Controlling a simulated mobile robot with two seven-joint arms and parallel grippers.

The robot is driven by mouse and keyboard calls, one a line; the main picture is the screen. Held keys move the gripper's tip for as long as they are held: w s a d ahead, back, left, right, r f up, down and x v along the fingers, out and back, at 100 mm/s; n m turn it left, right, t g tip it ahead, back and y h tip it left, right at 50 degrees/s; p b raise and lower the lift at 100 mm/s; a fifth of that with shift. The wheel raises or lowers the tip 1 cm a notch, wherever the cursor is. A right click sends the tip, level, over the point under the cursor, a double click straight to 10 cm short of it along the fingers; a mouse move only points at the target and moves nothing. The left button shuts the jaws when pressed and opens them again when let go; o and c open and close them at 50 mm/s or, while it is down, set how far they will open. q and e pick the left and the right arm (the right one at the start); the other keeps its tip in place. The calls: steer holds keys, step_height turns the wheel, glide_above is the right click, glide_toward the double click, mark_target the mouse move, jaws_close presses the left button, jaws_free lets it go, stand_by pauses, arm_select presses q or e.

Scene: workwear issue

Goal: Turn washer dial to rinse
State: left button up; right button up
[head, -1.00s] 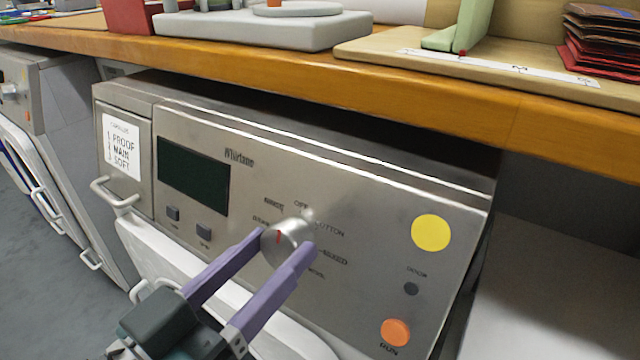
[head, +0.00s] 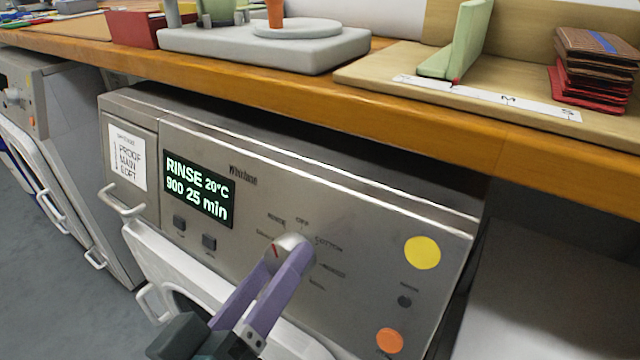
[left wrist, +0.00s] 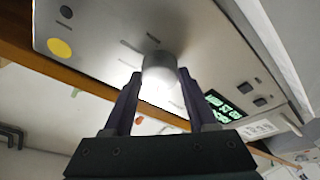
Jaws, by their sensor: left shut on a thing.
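The washer (head: 365,240) stands under the counter, with a grey metal control panel. Its round silver dial (head: 291,246) has a red mark that points up and left, toward the label at the dial's upper left. The display (head: 198,188) is lit and reads RINSE 20°C, 900, 25 min. My left gripper (head: 288,262) has its purple fingers shut on the dial, one on each side. The left wrist view also shows the dial (left wrist: 159,68) between the fingers. My right gripper is in neither view.
A wooden counter (head: 420,118) overhangs the washer. A yellow disc (head: 422,252) and an orange button (head: 389,340) sit at the panel's right. A drawer handle (head: 120,200) juts out at the left. Another washer (head: 70,130) stands farther left.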

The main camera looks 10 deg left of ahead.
arm_select(q)
steer(key=shift+n+y+p, duration=0.5)
steer(key=shift+n, duration=0.9)
steer(key=o, duration=1.4)
steer(key=shift+c, duration=0.2)
steer(key=shift+s, duration=0.1)
steer(key=s+a+p, duration=0.1)
steer(key=s, duration=0.8)
steer(key=shift+s+r, duration=0.35)
steer(key=shift+r, duration=0.1)
steer(key=shift+a, duration=0.1)
